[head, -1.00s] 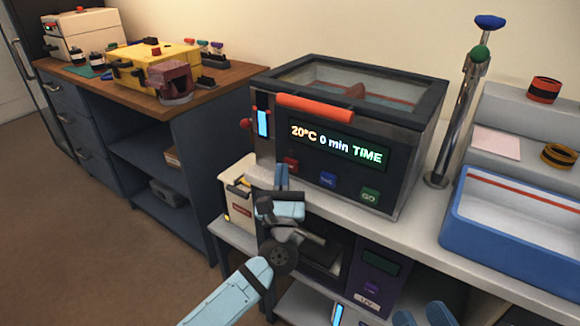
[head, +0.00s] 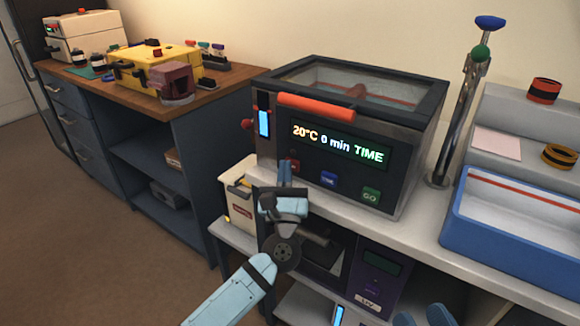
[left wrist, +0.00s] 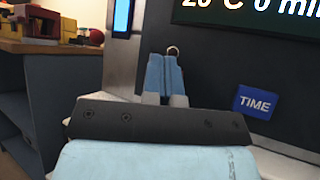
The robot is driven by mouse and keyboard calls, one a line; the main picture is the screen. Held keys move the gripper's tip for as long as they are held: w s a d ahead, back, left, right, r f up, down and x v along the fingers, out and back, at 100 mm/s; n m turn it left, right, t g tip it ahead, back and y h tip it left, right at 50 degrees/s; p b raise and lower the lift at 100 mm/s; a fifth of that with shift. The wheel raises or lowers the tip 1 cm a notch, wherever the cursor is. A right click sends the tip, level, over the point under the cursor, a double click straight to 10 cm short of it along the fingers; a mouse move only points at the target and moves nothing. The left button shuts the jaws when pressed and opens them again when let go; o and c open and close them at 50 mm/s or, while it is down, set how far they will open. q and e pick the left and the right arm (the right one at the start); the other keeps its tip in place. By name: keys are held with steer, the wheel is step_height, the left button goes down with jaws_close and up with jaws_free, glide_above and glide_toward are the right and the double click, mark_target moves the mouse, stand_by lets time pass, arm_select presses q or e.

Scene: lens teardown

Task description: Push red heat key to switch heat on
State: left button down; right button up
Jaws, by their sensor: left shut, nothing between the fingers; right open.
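The heater box (head: 345,120) stands on the bench, its display (head: 338,141) reading "20°C 0 min TIME". The red heat key (head: 293,165) is at the lower left of its front panel, partly covered by my left gripper (head: 285,165). My left gripper is shut and empty, its fingertips at the key; I cannot tell whether they touch it. In the left wrist view the closed fingers (left wrist: 166,62) point at the panel and hide most of the key. My right gripper (head: 421,316) shows only as two blue tips at the bottom edge, apart.
The blue TIME key (head: 328,179) and green GO key (head: 370,194) lie right of the red key. An orange handle bar (head: 317,105) juts out above the display. A metal stand (head: 455,120) and blue tray (head: 510,250) are further right.

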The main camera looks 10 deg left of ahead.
arm_select(q)
steer(key=shift+w+r, duration=0.3)
steer(key=shift+w, duration=0.1)
arm_select(e)
steer(key=shift+s+a+f, duration=0.1)
steer(key=shift+s+a, duration=0.05)
steer(key=shift+s, duration=0.1)
stand_by(0.5)
arm_select(q)
steer(key=shift+s+f+b, duration=0.1)
steer(key=shift+b, duration=0.2)
arm_select(e)
steer(key=shift+f, duration=0.1)
arm_select(q)
steer(key=shift+s+f, duration=0.1)
steer(key=shift+f, duration=0.15)
arm_select(e)
steer(key=shift+w+d+f, duration=0.1)
steer(key=shift+d+f, duration=0.1)
steer(key=shift+f, duration=0.1)
